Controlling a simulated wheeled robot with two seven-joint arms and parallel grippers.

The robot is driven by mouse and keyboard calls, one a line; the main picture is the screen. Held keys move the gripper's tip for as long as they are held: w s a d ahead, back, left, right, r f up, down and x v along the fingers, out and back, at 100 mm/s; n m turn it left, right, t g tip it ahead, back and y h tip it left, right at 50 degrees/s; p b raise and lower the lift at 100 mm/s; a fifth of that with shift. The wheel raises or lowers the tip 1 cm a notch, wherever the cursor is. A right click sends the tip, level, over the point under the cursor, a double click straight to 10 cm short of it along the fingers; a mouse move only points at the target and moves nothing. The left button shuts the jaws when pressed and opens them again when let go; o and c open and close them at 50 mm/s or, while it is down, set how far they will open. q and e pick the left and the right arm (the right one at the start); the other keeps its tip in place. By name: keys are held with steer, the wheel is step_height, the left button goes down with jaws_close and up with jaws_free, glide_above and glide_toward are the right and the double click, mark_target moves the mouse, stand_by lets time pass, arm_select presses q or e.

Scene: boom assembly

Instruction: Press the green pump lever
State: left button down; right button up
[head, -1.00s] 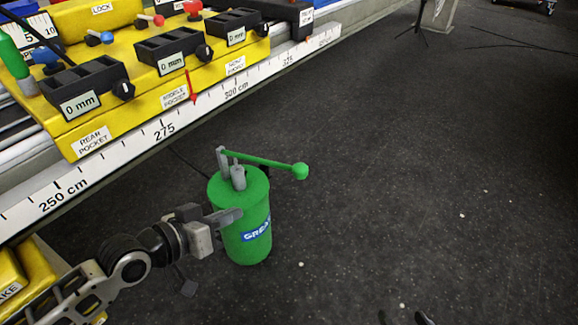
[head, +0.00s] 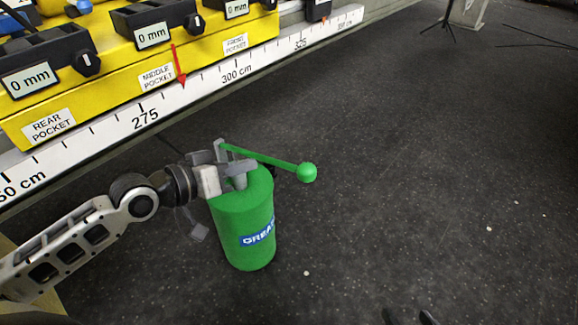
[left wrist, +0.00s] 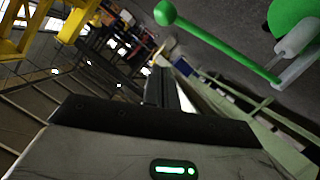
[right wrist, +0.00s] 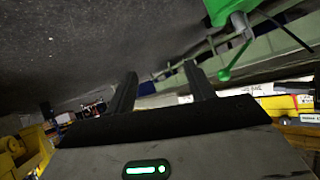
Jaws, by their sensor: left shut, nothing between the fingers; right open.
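The green pump (head: 243,225) stands upright on the dark floor, with a blue label on its side. Its green lever (head: 265,158) slopes from a grey post on top out to a round green knob (head: 307,172) at the right. In the left wrist view the lever (left wrist: 225,48) and knob (left wrist: 165,13) lie above the shut fingers (left wrist: 162,88). My right gripper (right wrist: 160,80) is open and empty; the pump (right wrist: 228,8) shows beyond it.
A yellow bench (head: 110,75) with a white ruler (head: 200,92) and black 0 mm readout boxes (head: 155,25) runs along the upper left. A tripod (head: 447,15) stands at the far back. The floor right of the pump is clear.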

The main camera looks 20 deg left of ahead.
mark_target(289, 167)
arm_select(q)
steer(key=w+d+f, duration=0.1)
steer(key=w+d, duration=0.1)
steer(key=w+d+f+b, duration=0.1)
steer(key=w+d+f, duration=0.1)
steer(key=w, duration=0.1)
steer(key=w+d+f+b, duration=0.1)
steer(key=w+d+f, duration=0.1)
steer(key=w, duration=0.1)
steer(key=shift+d+f, duration=0.15)
steer(key=shift+f, duration=0.05)
arm_select(e)
steer(key=shift+g, duration=0.5)
steer(key=f, duration=0.2)
steer(key=a+f, duration=0.1)
steer(key=f, duration=0.1)
steer(key=shift+w, duration=0.2)
